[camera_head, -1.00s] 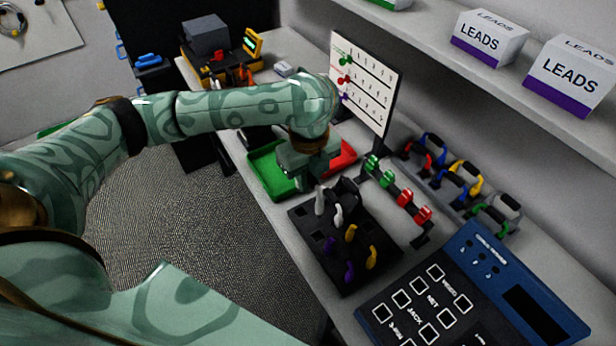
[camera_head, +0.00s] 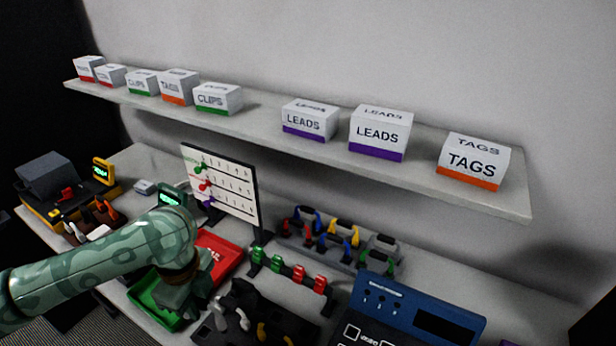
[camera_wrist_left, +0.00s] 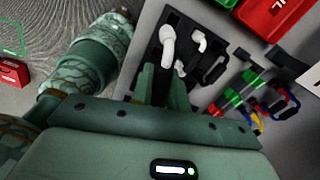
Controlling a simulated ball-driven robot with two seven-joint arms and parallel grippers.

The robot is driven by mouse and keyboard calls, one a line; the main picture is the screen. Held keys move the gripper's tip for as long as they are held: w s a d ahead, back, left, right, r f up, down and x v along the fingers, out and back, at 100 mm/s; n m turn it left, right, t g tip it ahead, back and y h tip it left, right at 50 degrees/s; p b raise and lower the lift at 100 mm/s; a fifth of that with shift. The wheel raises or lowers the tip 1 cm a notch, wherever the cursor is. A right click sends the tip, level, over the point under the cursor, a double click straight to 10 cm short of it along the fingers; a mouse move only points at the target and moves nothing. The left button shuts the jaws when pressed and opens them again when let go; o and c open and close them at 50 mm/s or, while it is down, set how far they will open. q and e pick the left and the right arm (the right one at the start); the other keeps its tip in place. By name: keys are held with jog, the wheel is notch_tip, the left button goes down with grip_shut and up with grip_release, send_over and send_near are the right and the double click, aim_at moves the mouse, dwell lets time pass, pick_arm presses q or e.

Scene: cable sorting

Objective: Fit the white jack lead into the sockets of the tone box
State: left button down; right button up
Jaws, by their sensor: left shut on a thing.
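The white jack lead has two white plugs standing in a black slotted tray. One plug (camera_head: 220,319) is close to my left gripper (camera_head: 203,314), the other (camera_head: 243,319) stands to its right. In the left wrist view, my left gripper (camera_wrist_left: 157,84) is shut on the nearer white plug (camera_wrist_left: 167,42); the second plug (camera_wrist_left: 199,41) is free. The plug's lower end is hard to see. The blue box (camera_head: 385,290) with a dark screen, which I take for the tone box, stands at lower right; white-outlined sockets (camera_head: 352,333) are partly cut off. My right gripper is not in view.
The black tray (camera_head: 290,322) also holds yellow leads. A green bin (camera_head: 146,302) and red bin (camera_head: 228,262) lie by my arm. A rack of green and red clips (camera_head: 290,272), more coloured leads (camera_head: 335,238) and a white board (camera_head: 222,185) stand behind. A shelf (camera_head: 300,150) overhangs the bench.

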pick_arm(q)
jog(key=s+f+n+b, duration=0.4)
jog(key=s+f+n, duration=0.4)
jog(key=n, duration=1.3)
notch_tip(320, 180, down, 2)
jog(key=shift+s+a+f+b, duration=0.15)
jog(key=shift+s+b, duration=0.25)
